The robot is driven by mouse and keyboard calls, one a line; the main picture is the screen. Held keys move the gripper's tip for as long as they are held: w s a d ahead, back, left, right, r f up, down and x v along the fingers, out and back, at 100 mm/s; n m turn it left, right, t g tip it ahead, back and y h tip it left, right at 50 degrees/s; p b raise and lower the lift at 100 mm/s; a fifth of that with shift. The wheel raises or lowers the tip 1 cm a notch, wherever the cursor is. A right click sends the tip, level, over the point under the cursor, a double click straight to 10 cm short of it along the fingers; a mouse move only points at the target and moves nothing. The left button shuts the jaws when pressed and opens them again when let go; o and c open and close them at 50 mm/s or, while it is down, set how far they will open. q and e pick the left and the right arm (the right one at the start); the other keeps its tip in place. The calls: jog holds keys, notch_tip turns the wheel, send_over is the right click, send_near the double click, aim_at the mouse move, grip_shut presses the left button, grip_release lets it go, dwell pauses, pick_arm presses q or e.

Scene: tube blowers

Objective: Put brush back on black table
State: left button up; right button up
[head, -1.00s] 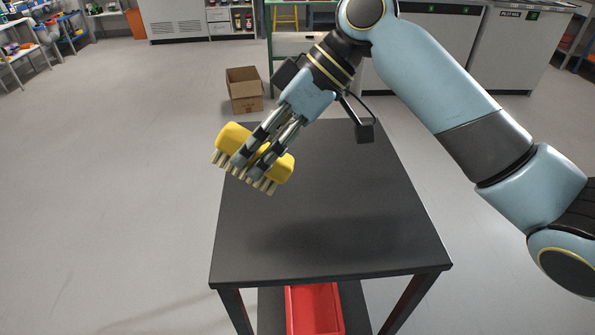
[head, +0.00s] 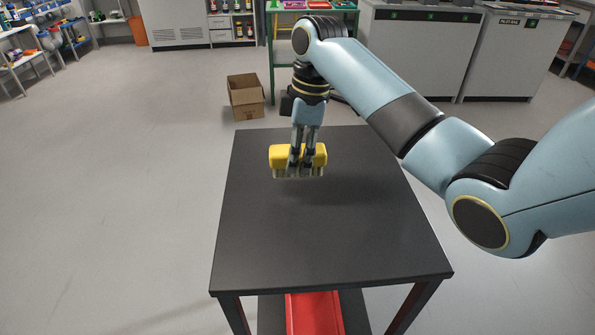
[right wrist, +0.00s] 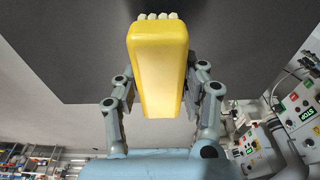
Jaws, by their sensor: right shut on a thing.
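A yellow brush (head: 277,155) with pale bristles pointing down is held over the far half of the black table (head: 320,238). My right gripper (head: 301,165) is shut on the brush, with its fingers on both sides of the yellow body. My left gripper is not in view.
The tabletop around the brush is clear. A red bin (head: 314,313) sits on the shelf under the table. An open cardboard box (head: 246,97) stands on the floor behind the table. White cabinets (head: 420,50) stand further back.

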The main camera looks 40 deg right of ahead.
aim_at(298, 169)
notch_tip(298, 169, down, 4)
jog(key=shift+w+f, duration=0.1)
jog(key=o, duration=1)
jog(key=r, duration=0.4)
jog(key=d+r, duration=0.1)
jog(key=r, duration=0.3)
jog(key=s+r+p, duration=0.1)
jog(key=r, duration=0.3)
jog(key=shift+d, duration=0.3)
